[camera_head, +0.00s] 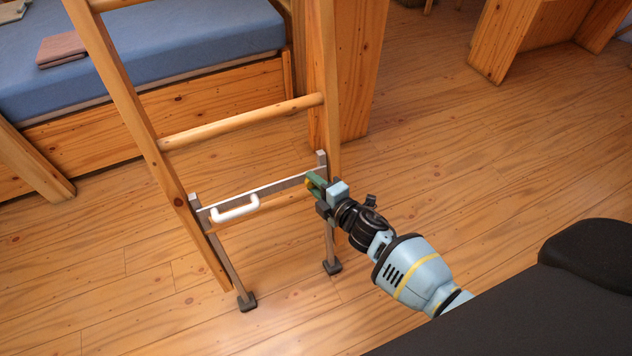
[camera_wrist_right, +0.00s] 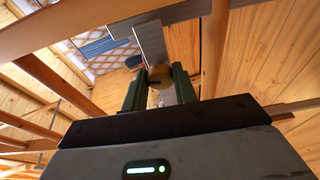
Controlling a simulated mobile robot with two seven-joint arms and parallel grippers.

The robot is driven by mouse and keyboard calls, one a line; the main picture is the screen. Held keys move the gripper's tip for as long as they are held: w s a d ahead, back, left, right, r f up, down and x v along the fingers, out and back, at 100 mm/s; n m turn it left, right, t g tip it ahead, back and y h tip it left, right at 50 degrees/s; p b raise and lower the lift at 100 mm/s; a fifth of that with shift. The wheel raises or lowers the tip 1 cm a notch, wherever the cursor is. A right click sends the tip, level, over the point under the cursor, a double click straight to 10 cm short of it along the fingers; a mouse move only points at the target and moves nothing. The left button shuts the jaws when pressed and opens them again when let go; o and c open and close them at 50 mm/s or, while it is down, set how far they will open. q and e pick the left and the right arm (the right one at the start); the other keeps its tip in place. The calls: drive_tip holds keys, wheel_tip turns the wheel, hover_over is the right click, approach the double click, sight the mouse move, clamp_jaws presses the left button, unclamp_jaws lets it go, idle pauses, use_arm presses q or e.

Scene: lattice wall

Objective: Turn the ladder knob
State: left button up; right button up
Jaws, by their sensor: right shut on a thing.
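The wooden ladder (camera_head: 120,85) stands in the middle left of the head view. A metal bracket (camera_head: 270,188) with two legs on dark feet joins its lower end. My right gripper (camera_head: 314,182) is at the right end of this bracket, shut on the ladder knob. In the right wrist view the round brass-coloured knob (camera_wrist_right: 160,76) shows between the two dark green fingers of my right gripper (camera_wrist_right: 160,88). The gripper hides the knob in the head view. Its turn angle cannot be told. My left gripper is not in view.
A white handle (camera_head: 236,208) is on the bracket, left of my right gripper. The wooden floor (camera_head: 480,150) at right is clear.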

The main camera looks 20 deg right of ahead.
drive_tip(key=n+p, duration=0.1)
drive_tip(key=n, duration=0.2)
drive_tip(key=shift+g, duration=0.3)
idle(0.5)
drive_tip(key=o, duration=1)
drive_tip(key=shift+s+r+p, duration=0.1)
drive_tip(key=shift+s+p, duration=0.05)
drive_tip(key=shift+p, duration=0.15)
drive_tip(key=p+v, duration=0.2)
drive_tip(key=v, duration=0.5)
drive_tip(key=shift+s+d+r, duration=0.1)
drive_tip(key=shift+s, duration=0.2)
